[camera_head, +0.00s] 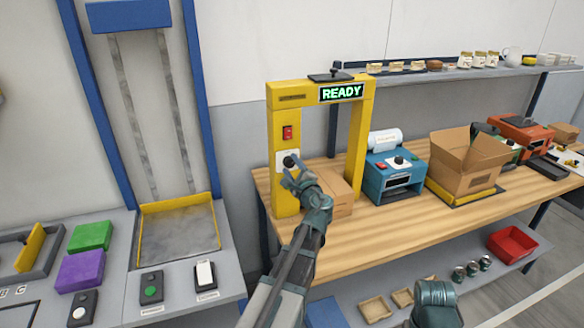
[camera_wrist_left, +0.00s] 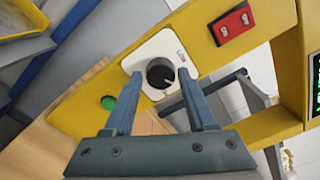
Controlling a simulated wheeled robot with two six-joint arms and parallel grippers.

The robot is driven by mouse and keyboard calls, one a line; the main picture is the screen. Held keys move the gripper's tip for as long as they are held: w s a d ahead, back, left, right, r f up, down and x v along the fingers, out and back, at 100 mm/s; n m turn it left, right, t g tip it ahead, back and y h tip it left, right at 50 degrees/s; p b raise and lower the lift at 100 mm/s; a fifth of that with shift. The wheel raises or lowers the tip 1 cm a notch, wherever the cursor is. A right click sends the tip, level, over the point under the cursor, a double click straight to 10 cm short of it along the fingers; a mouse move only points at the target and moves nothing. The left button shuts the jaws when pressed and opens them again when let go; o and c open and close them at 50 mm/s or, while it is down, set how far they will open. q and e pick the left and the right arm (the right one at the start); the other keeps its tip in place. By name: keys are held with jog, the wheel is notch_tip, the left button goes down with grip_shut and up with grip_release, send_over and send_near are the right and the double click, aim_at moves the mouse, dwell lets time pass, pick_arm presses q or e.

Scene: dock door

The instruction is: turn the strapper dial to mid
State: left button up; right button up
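The strapper (camera_head: 278,133) is a yellow arch on the bench with a lit READY display (camera_head: 341,92). Its dial (camera_head: 290,160) is a black round knob on a white plate on the left post; in the left wrist view the dial (camera_wrist_left: 160,73) shows a pale mark, and small lettering, seemingly LOW, is on the plate. My left gripper (camera_head: 291,176) is right in front of the dial. In the left wrist view the left gripper (camera_wrist_left: 160,78) is open, one finger on each side of the knob; contact cannot be told. My right gripper (camera_head: 437,298) shows partly at the bottom, its fingers unclear.
A red switch (camera_head: 287,132) sits above the dial, and a green button (camera_wrist_left: 108,102) is beside its plate in the wrist view. A closed carton (camera_head: 334,188) stands under the arch. A blue machine (camera_head: 397,174) and an open box (camera_head: 466,180) are to the right.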

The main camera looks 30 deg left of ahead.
pick_arm(q)
jog(key=shift+o, duration=1.1)
jog(key=v, duration=1.4)
jog(key=shift+a, duration=0.1)
jog(key=s+d+f+n+g+h, duration=0.3)
jog(key=s+d+f+n, duration=0.15)
jog(key=f, duration=0.35)
jog(key=s+d+f+n+g+h, duration=0.3)
jog(key=d+f+g, duration=0.1)
jog(key=d+f, duration=0.25)
jog(key=s+d+f+n+g+h, duration=0.1)
jog(key=s+d+f+g+h, duration=0.1)
jog(key=s+d, duration=0.3)
jog(key=s+d+f+n+g+h, duration=0.1)
jog(key=s+d+f+h, duration=0.3)
jog(key=d, duration=0.6)
jog(key=shift+s+f+n+g+h, duration=0.35)
jog(key=shift+s+f+g, duration=0.3)
jog(key=shift+s+g, duration=0.3)
jog(key=shift+d, duration=0.15)
jog(key=shift+c, duration=0.3)
